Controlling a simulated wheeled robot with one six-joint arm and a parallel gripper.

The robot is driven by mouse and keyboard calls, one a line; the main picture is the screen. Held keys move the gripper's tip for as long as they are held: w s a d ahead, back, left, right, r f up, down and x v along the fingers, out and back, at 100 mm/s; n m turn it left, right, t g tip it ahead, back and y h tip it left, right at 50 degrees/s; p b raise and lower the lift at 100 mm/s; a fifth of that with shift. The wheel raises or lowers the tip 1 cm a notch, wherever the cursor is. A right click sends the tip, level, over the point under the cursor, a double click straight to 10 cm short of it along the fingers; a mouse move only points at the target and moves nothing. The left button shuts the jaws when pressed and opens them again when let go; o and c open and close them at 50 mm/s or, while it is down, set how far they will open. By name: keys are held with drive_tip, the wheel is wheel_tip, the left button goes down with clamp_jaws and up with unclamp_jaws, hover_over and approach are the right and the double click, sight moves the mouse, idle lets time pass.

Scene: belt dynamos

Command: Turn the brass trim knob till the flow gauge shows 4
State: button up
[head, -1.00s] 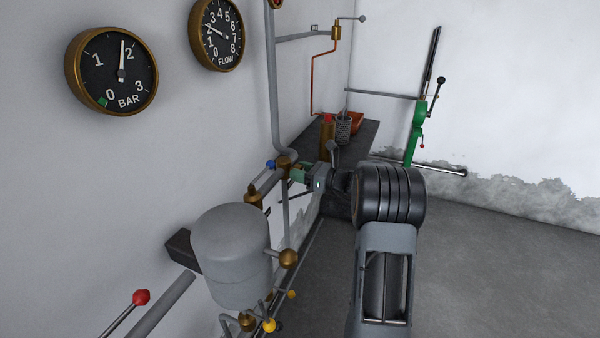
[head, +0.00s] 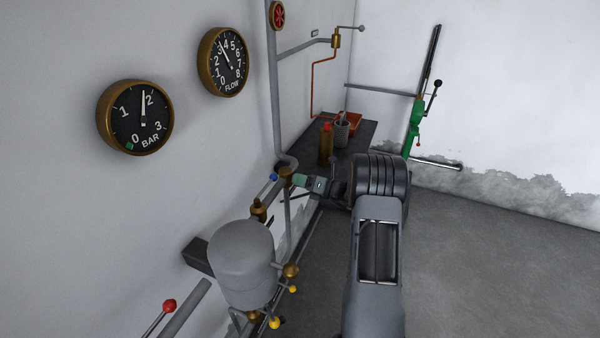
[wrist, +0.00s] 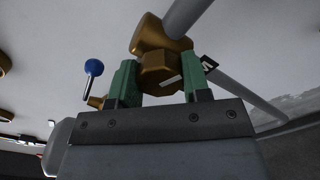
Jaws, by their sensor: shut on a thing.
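The brass trim knob (wrist: 160,72) is a hexagonal brass piece on a brass valve body in the wrist view. My gripper (wrist: 159,82) is shut on it, one green finger on each side. In the head view my gripper (head: 299,180) is at the brass fitting (head: 285,172) on the pipe; its fingers largely hide the knob there. The flow gauge (head: 223,62) is a round brass-rimmed dial on the wall. Its needle points up and slightly left, between 3 and 4.
The bar gauge (head: 136,117) beside it reads a little under 2. A small blue-tipped lever (wrist: 94,67) is close to my left finger. A grey tank (head: 243,255), yellow-tipped levers and a red-tipped lever (head: 169,305) are nearer. A dark bench (head: 352,155) stands behind.

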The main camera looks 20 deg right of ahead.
drive_tip(key=shift+m+p, duration=1.75)
drive_tip(key=shift+m, duration=0.35)
drive_tip(key=o, duration=0.9)
drive_tip(key=b+v, duration=0.2)
drive_tip(key=v, duration=1.2)
drive_tip(key=shift+a+f, duration=0.1)
drive_tip(key=shift+a, duration=0.05)
